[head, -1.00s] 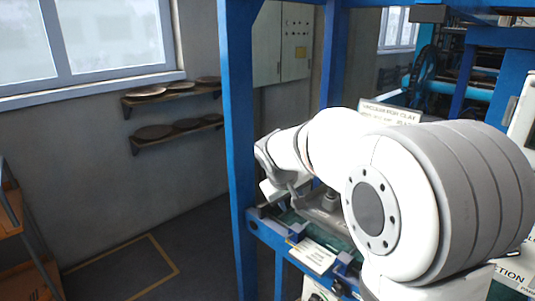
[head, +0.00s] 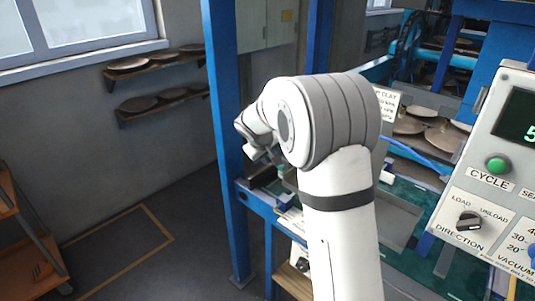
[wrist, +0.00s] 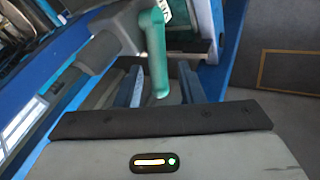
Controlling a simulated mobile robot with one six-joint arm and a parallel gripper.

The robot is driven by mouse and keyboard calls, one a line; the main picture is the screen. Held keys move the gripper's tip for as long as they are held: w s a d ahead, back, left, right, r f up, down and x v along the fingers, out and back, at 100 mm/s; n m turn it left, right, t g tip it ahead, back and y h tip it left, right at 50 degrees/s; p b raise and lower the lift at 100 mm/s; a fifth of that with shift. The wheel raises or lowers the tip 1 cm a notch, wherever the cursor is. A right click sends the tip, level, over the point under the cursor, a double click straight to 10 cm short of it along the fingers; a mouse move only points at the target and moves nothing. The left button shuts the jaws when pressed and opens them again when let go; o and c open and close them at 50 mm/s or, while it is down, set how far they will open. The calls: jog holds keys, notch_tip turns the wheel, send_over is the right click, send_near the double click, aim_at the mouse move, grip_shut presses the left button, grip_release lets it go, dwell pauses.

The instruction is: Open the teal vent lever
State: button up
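The teal vent lever (wrist: 154,45) shows in the wrist view as a rounded handle, running from the top centre down to between my fingers. My gripper (wrist: 160,78) is open, with one blue-grey finger on each side of the lever's lower end. Gaps show on both sides, so the fingers do not look closed on it. I cannot tell how deep the lever lies between them. In the head view my gripper (head: 254,154) is small and partly hidden by my arm, near the blue post, and the lever cannot be made out.
A blue frame post (head: 222,100) stands just left of my gripper. A control panel (head: 495,180) with a green button and knobs is at right. Shelves with plates (head: 150,105) are on the left wall. The floor (head: 160,210) at left is open.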

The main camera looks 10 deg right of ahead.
jog(key=shift+c, duration=0.3)
grip_shut()
